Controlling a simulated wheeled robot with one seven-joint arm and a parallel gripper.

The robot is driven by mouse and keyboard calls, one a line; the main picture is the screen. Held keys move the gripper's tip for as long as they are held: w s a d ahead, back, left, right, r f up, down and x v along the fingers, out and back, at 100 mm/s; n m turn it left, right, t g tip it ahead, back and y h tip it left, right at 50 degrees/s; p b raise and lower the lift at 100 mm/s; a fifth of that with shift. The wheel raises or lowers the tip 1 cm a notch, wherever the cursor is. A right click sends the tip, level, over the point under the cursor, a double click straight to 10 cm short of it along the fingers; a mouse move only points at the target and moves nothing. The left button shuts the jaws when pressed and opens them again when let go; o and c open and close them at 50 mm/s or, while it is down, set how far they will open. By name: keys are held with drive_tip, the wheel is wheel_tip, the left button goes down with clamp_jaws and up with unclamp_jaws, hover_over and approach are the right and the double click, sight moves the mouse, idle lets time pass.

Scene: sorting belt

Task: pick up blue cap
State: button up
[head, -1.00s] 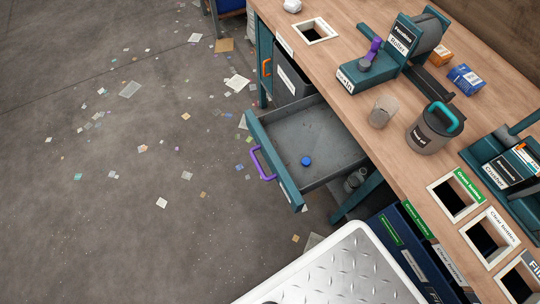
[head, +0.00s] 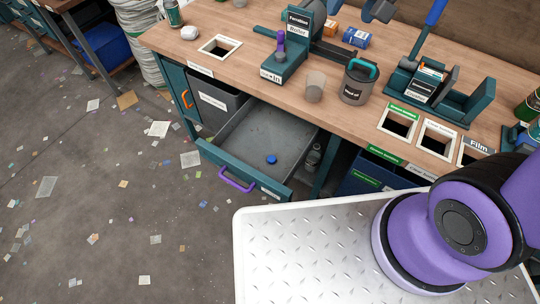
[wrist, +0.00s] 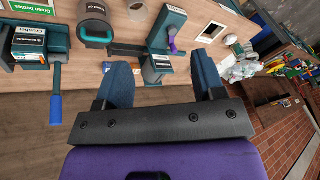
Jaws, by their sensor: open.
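The blue cap (head: 272,160) is a small round disc lying on the floor of the open grey drawer (head: 245,135) in the head view. The drawer has a teal front and a purple handle (head: 237,181). My gripper (wrist: 164,80) shows in the wrist view with its two blue fingers wide apart and nothing between them. It points toward the workbench, and the cap does not show in that view. In the head view only part of my purple arm shows at the lower right, and the gripper is out of frame.
A bottle (head: 313,157) stands beside the drawer. Scraps litter the floor at left.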

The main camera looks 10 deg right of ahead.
drive_tip(key=w+a+f+g, duration=0.1)
drive_tip(key=w+a+f, duration=0.35)
drive_tip(key=f, duration=0.35)
drive_tip(key=m+g+h, duration=0.1)
drive_tip(key=m+h, duration=0.2)
hover_over(272, 159)
drive_tip(key=f, duration=2.7)
drive_tip(key=a+f, duration=0.1)
drive_tip(key=f, duration=1.2)
drive_tip(key=shift+s+f, duration=0.15)
drive_tip(key=shift+s, duration=0.1)
drive_tip(key=shift+w+d+f, duration=0.15)
drive_tip(key=shift+d+f, duration=0.05)
drive_tip(key=shift+f, duration=1.2)
drive_tip(key=shift+w+d+f, duration=0.1)
drive_tip(key=shift+d+f, duration=0.1)
drive_tip(key=shift+f, duration=1.2)
drive_tip(key=c, duration=1)
